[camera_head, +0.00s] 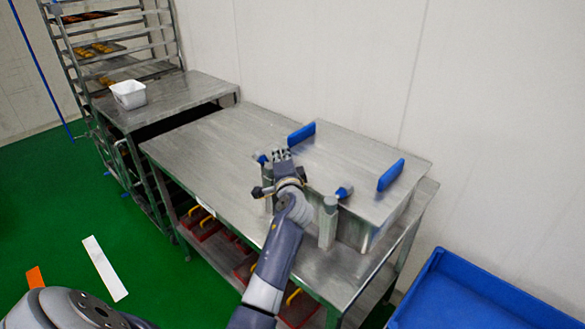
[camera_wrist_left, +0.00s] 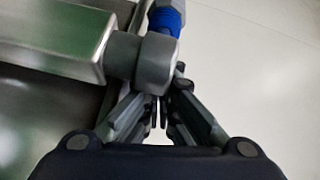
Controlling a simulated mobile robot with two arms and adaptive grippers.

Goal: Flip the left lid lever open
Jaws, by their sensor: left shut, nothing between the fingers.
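The steel machine box (camera_head: 350,165) stands on a steel table, with its flat lid on top and two blue handles on the lid. The left lid lever (camera_head: 262,158) has a blue grip and sits at the box's near left corner. In the left wrist view the lever's blue grip (camera_wrist_left: 165,20) and its grey round pivot (camera_wrist_left: 152,62) show just beyond the fingers. My left gripper (camera_head: 282,153) is shut and empty, right beside the lever; it also shows in the left wrist view (camera_wrist_left: 160,112). I cannot tell whether it touches the lever. My right gripper is out of view.
The right lid lever (camera_head: 344,192) stands on a grey post at the box's front. The steel table (camera_head: 205,150) is bare to the left. A white tub (camera_head: 129,94) sits on a further table. A blue crate (camera_head: 470,295) is at lower right. Red bins (camera_head: 205,228) are below.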

